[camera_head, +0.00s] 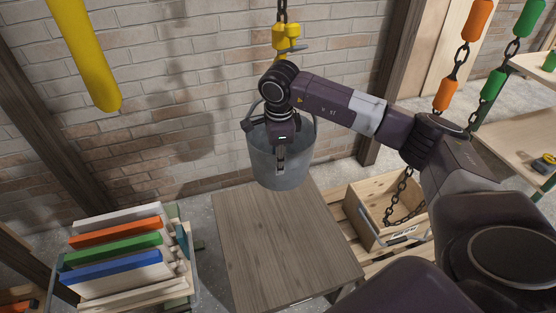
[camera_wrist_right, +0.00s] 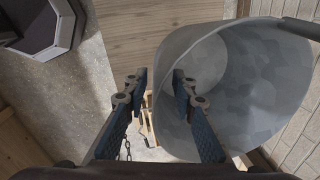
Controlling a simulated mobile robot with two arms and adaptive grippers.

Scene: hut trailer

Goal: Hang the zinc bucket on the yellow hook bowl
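The grey zinc bucket (camera_head: 295,168) is upright in the middle of the head view, near the table's far edge. Its wire bail rises at both sides, and my right arm hides the bail's top. The yellow hook (camera_head: 285,34) hangs on a chain above it; I cannot tell whether the bail is on it. My right gripper (camera_head: 280,165) points down at the bucket's near side. In the right wrist view the bucket (camera_wrist_right: 255,85) fills the right, and my right gripper's fingers (camera_wrist_right: 162,80) are apart around its wall. My left gripper is out of view.
A bare wooden table (camera_head: 285,245) stands below. A rack of coloured boards (camera_head: 115,250) is at the left, and a wooden crate (camera_head: 365,220) with a chain at the right. A thick yellow piece (camera_head: 88,55) hangs at upper left. A brick wall (camera_head: 170,110) stands behind.

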